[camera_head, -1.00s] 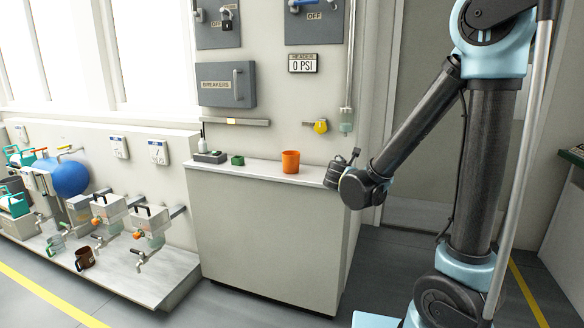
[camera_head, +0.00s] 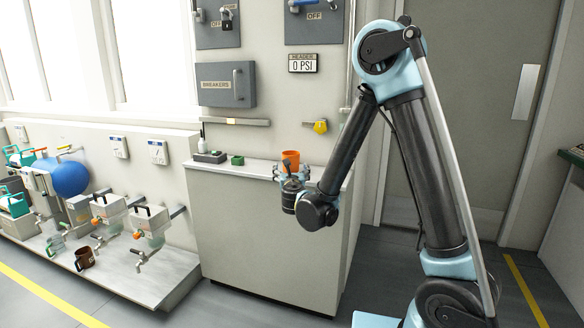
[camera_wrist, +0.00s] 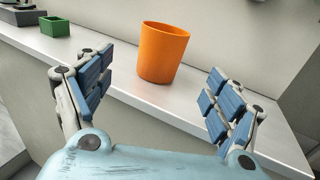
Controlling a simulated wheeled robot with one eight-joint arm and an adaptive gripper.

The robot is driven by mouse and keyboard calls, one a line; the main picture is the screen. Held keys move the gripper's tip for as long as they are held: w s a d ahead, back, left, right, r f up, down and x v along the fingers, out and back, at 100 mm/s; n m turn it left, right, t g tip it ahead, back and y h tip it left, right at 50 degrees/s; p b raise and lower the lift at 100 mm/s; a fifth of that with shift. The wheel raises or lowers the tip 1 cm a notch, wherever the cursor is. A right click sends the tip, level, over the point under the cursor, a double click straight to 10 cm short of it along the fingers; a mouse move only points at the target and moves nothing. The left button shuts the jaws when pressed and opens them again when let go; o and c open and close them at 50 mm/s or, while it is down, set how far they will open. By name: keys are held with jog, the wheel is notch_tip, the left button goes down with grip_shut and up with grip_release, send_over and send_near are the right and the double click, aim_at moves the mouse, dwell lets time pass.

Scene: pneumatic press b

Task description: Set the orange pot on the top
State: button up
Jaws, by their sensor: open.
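The orange pot (camera_wrist: 162,52) stands upright on the white cabinet top (camera_wrist: 210,115). It also shows in the head view (camera_head: 290,157), partly hidden behind my gripper (camera_head: 291,173). In the wrist view my gripper (camera_wrist: 160,103) is open, with one blue-padded finger on each side and nothing between the tips. The pot is ahead of the fingers, apart from them and roughly centred in the gap.
A small green box (camera_head: 237,160) and a grey device (camera_head: 210,157) sit left of the pot on the cabinet top. The wall is close behind, with a yellow round fitting (camera_head: 320,126). A lower shelf (camera_head: 170,276) with valves and a brown mug (camera_head: 85,258) is at left.

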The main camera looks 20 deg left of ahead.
aim_at(291, 161)
jog(key=x, duration=0.7)
jog(key=shift+w+f, duration=0.1)
jog(key=shift+w, duration=0.15)
jog(key=shift+x, duration=2.6)
jog(key=shift+d+f, duration=0.15)
jog(key=shift+f, duration=0.05)
jog(key=c, duration=1.2)
